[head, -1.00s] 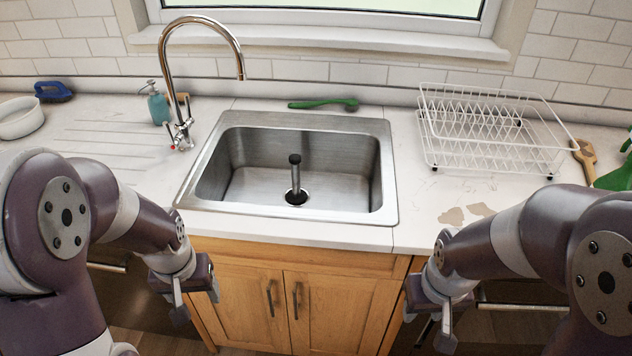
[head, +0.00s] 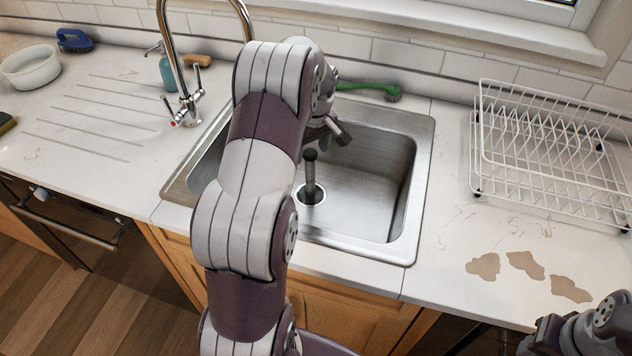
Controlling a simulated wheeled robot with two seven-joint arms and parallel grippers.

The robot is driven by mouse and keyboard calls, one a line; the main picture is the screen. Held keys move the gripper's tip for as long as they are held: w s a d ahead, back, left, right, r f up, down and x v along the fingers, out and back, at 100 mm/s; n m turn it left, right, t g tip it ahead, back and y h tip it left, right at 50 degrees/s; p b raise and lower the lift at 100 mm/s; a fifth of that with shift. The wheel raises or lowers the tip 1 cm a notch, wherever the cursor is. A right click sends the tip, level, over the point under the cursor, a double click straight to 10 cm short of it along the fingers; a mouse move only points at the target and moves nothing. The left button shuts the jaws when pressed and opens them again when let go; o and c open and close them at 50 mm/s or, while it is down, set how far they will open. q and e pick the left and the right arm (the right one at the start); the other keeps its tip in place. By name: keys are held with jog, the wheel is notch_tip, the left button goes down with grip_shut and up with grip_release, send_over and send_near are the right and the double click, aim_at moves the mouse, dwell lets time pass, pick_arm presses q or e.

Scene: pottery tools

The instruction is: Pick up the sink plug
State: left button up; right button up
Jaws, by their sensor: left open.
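The sink plug (head: 310,172) is a dark upright stem with a wider top, standing in the drain at the bottom of the steel sink (head: 395,165). My left gripper (head: 340,132) is over the sink, above and slightly right of the plug and apart from it. It is open and its jaws look empty; my left arm hides part of it and the left part of the sink. At the bottom right corner only part of my right arm's end (head: 572,332) shows; its jaws cannot be made out.
A chrome faucet (head: 188,98) stands left of the sink, close to my left arm. A green brush (head: 370,90) lies behind the sink. A white dish rack (head: 545,205) stands on the right counter. A soap bottle (head: 167,72) and white bowl (head: 32,68) are at back left.

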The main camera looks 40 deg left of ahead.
aim_at(310, 163)
pick_arm(q)
jog(key=f, duration=0.2)
jog(key=w+a+f, duration=0.1)
jog(key=f, duration=0.2)
jog(key=f+p, duration=0.1)
jog(key=f, duration=0.1)
jog(key=shift+w+a+f, duration=0.2)
jog(key=shift+f, duration=0.15)
jog(key=shift+w+f, duration=0.15)
grip_shut()
